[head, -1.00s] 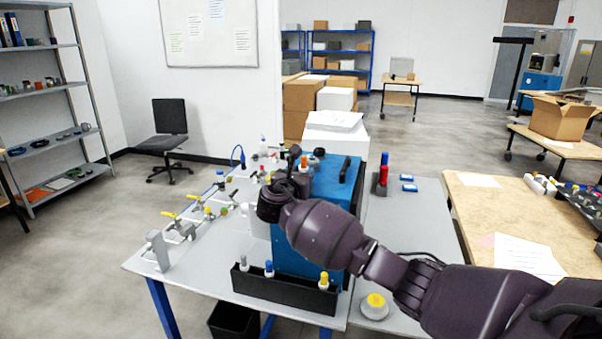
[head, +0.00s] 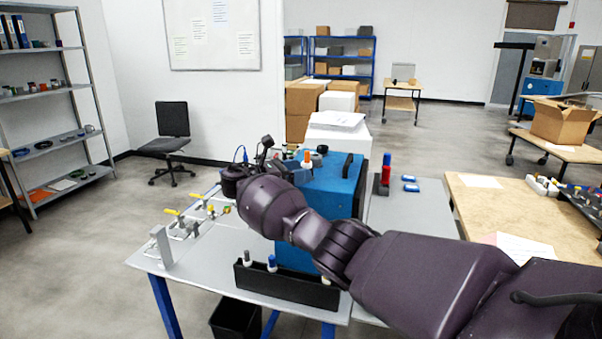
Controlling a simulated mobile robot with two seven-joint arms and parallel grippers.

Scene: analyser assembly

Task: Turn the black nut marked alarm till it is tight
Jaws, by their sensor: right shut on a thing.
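The blue analyser box (head: 330,185) stands on the grey table. My right arm reaches across its front from the lower right. My right gripper (head: 236,180) is at the left of the box, over the table. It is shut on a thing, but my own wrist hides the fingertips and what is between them. I cannot make out the black nut marked alarm. My left gripper is not in view.
A black trough (head: 287,286) with small bottles stands at the table's front edge. Yellow-handled valves and fittings (head: 172,212) line the left side. A red and blue item (head: 385,174) stands right of the box.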

